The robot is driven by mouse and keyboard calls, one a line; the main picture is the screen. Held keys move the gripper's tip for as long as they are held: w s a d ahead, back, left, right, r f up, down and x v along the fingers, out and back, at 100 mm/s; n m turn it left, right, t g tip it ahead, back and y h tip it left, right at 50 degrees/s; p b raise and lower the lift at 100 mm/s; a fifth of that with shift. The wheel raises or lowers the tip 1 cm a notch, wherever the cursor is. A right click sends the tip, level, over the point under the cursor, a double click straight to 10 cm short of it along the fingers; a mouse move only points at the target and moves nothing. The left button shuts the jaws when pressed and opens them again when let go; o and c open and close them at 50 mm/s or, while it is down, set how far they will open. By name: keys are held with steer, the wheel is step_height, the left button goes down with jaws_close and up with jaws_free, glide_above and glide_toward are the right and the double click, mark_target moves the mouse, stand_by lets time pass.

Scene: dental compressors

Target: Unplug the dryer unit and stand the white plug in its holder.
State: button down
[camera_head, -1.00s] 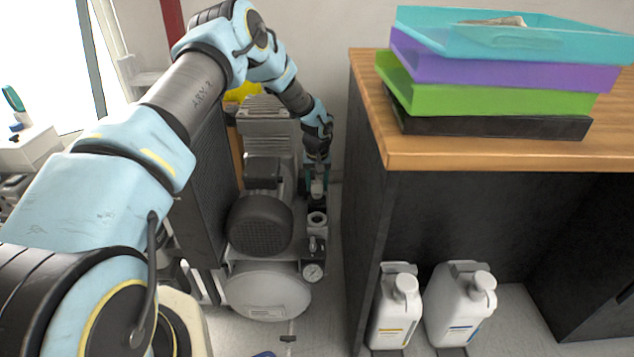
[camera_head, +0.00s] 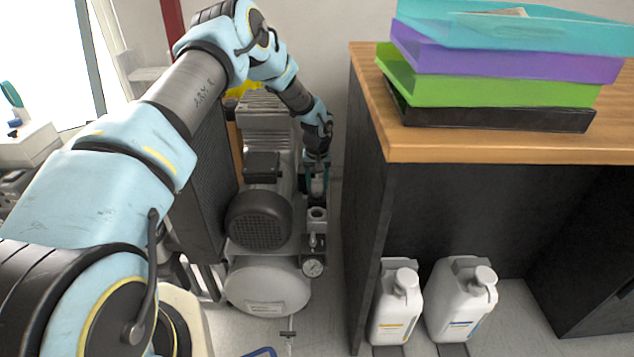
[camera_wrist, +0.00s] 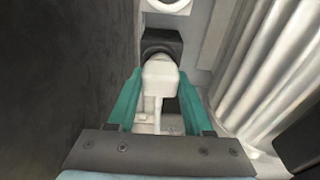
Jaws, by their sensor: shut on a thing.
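The white plug (camera_wrist: 160,82) is between the two teal fingers of my gripper (camera_wrist: 158,100) in the wrist view, and the gripper is shut on it. A white cord or stem runs down from the plug toward the wrist. The plug's far end is at a black block with a rounded front (camera_wrist: 162,40); I cannot tell whether it is inside or just over it. In the head view my gripper (camera_head: 317,184) points down in the narrow gap right of the compressor (camera_head: 262,215). The plug is too small there to make out clearly.
The dark desk side (camera_head: 366,220) stands close on the right, with stacked trays (camera_head: 490,118) on top and two white jugs (camera_head: 397,305) below.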

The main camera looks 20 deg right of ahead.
steer(key=shift+f, duration=0.2)
steer(key=shift+c, duration=1.1)
jaws_free()
steer(key=r, duration=0.7)
steer(key=s+r, duration=0.1)
steer(key=r, duration=0.2)
steer(key=shift+s+a+r, duration=0.1)
steer(key=shift+a+r, duration=0.2)
steer(key=shift+r, duration=0.05)
